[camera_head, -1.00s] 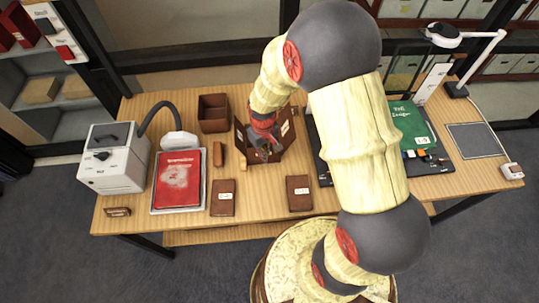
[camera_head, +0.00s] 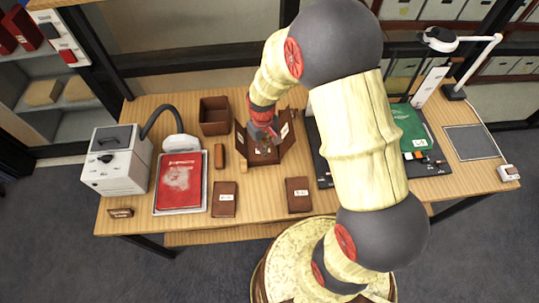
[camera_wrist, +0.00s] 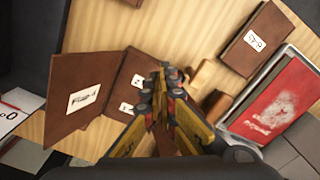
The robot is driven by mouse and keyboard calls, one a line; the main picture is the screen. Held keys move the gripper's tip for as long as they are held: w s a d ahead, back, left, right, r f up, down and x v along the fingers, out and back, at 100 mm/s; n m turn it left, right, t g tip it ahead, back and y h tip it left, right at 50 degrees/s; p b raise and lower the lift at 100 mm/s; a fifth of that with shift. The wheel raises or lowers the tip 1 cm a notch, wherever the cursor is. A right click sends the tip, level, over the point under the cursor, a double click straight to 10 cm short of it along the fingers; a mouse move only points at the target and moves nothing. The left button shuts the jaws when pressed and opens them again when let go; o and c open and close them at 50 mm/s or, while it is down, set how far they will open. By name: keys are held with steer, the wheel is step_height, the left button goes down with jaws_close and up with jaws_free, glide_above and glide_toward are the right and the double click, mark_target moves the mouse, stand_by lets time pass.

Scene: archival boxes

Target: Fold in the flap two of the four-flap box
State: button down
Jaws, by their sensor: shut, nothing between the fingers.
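The brown four-flap box (camera_head: 263,159) stands on the table near its middle, with side flaps standing up and out at left (camera_head: 241,139) and right (camera_head: 287,131). In the wrist view a wide brown flap with a white label (camera_wrist: 84,98) lies at left, its writing too blurred to read surely. Beside it is a brown panel with two small labels (camera_wrist: 124,82). My gripper (camera_head: 272,133) is over the box, between the side flaps. Its fingers (camera_wrist: 158,85) are shut and empty, and they hide part of the box. Contact with a flap cannot be told.
An open brown box (camera_head: 214,115) stands behind left. A brown block (camera_head: 220,156), a red book (camera_head: 180,180) and two small brown labelled boxes (camera_head: 224,199) (camera_head: 298,194) lie around. A green folder (camera_head: 409,128) is at right. Bare table lies in front of the box.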

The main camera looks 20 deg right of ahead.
step_height(320, 180, up, 6)
steer(key=s+p, duration=0.2)
steer(key=p, duration=0.2)
steer(key=shift+a+r, duration=0.25)
steer(key=shift+a, duration=0.1)
steer(key=shift+w, duration=0.1)
steer(key=s+r+m+t+b, duration=0.2)
steer(key=s+r+t+b, duration=0.3)
steer(key=s+r+b, duration=0.7)
steer(key=s+r, duration=0.4)
steer(key=r, duration=0.2)
steer(key=shift+s+a+r+t, duration=0.2)
steer(key=shift+a+r+t, duration=0.1)
steer(key=shift+a+r, duration=0.05)
stand_by(1.0)
